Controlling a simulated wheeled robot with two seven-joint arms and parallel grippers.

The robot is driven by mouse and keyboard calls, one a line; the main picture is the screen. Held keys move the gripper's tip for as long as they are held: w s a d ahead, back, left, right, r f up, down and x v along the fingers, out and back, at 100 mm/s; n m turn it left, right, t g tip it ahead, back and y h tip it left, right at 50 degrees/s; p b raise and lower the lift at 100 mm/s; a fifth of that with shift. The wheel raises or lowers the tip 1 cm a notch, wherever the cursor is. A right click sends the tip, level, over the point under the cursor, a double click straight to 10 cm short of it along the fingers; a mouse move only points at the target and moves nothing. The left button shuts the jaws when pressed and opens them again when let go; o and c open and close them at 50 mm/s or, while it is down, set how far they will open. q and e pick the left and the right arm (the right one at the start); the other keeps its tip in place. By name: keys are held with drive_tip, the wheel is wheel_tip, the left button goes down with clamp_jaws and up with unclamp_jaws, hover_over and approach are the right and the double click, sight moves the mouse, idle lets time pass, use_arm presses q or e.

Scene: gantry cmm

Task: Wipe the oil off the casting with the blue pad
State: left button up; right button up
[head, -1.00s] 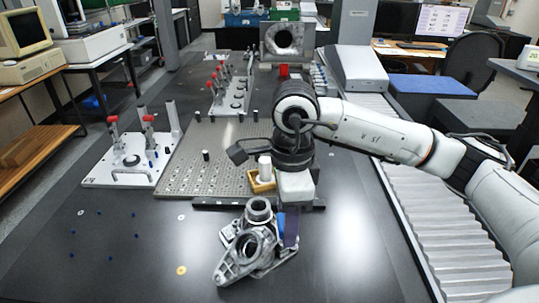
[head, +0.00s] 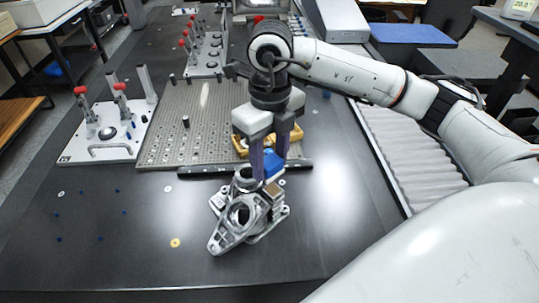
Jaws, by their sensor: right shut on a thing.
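The grey metal casting (head: 238,219) lies on the dark table, with a round bore facing front and a short round neck at its back. A small brownish patch (head: 273,191) shows on its right side; I cannot tell for sure that it is oil. My right gripper (head: 271,165) points down at the back right of the casting. Its dark fingers are shut on the blue pad (head: 273,161). The pad is close to the casting's upper right; I cannot tell whether they touch. My left gripper is out of view.
A yellow tray (head: 289,140) is partly hidden behind my right gripper. A white fixture plate with red-knobbed clamps (head: 78,152) stands left. A ribbed cover (head: 410,155) runs right. The front left table is mostly clear.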

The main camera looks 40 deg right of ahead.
drive_tip(key=shift+f, duration=0.3)
